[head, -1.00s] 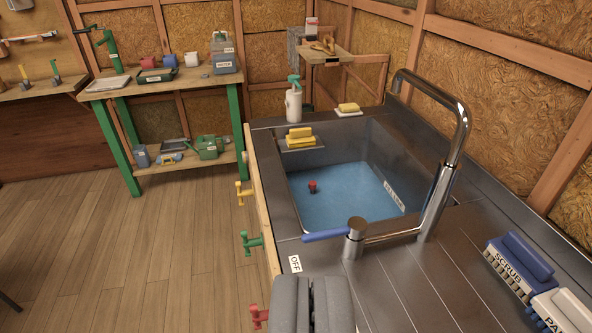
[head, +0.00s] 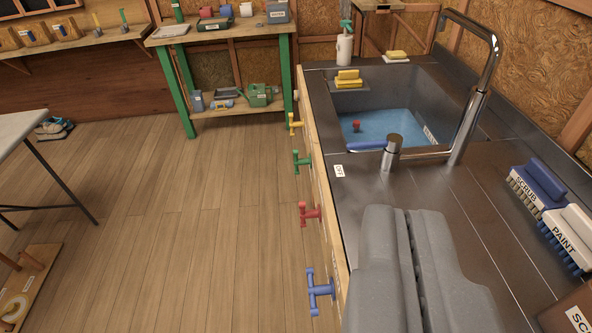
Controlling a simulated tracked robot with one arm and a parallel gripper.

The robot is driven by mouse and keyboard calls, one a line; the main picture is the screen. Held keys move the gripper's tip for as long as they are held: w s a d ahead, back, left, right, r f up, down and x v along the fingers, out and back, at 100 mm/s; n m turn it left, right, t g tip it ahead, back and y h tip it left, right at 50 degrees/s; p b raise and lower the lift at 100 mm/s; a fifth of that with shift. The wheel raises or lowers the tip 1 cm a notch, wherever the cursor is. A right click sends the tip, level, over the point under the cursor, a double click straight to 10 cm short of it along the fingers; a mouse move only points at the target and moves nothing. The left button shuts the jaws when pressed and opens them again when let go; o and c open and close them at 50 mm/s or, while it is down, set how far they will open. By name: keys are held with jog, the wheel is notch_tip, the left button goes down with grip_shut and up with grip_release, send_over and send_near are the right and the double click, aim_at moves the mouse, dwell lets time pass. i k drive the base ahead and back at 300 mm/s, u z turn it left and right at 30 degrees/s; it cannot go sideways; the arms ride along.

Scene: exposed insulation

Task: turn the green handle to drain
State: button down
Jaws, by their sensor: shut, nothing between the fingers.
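The green handle (head: 301,161) is a small T-shaped handle on the wooden front of the sink counter, left of the sink. It sits between a yellow handle (head: 295,123) farther off and a red handle (head: 310,214) nearer. A blue handle (head: 320,291) is nearest. The sink (head: 400,92) holds blue water (head: 385,127) with a small red object (head: 356,126) in it. My gripper (head: 402,212) is grey, shut and empty, over the counter at lower centre. It is nearer to me and to the right of the green handle, not touching it.
A chrome faucet (head: 478,95) with a blue lever stands beside the sink. Brushes labelled SCRUB (head: 537,186) and PAINT (head: 568,236) lie at right. A green-legged workbench (head: 180,85) stands at the back. A table (head: 22,128) is at left. The wooden floor (head: 180,240) left of the counter is clear.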

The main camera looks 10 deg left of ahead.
aim_at(297, 162)
jog(key=z, duration=1.05)
jog(key=k, duration=0.95)
jog(key=u, duration=1.15)
jog(key=i, duration=1.1)
jog(key=u, duration=0.35)
jog(key=i, duration=0.8)
jog(key=u, duration=0.15)
